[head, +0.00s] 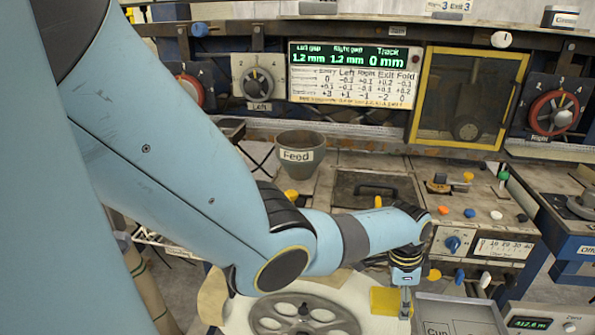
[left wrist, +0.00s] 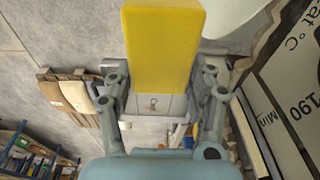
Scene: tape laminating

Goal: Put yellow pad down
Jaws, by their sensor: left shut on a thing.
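The yellow pad (head: 384,301) shows beside the fingers of my left gripper (head: 405,298), low in the head view and right of the middle. In the left wrist view the pad (left wrist: 162,48) is a flat yellow block standing out beyond the fingers of my left gripper (left wrist: 160,100). The gripper is shut on the pad's near end. I cannot tell whether the pad's underside touches the surface below. My right gripper is not in view.
A grey reel (head: 303,314) lies on a pale surface left of the pad. A grey tray (head: 455,312) with a label is just right of the gripper. A feed cup (head: 300,146), a panel of knobs (head: 453,243) and a yellow-framed window (head: 468,96) stand behind.

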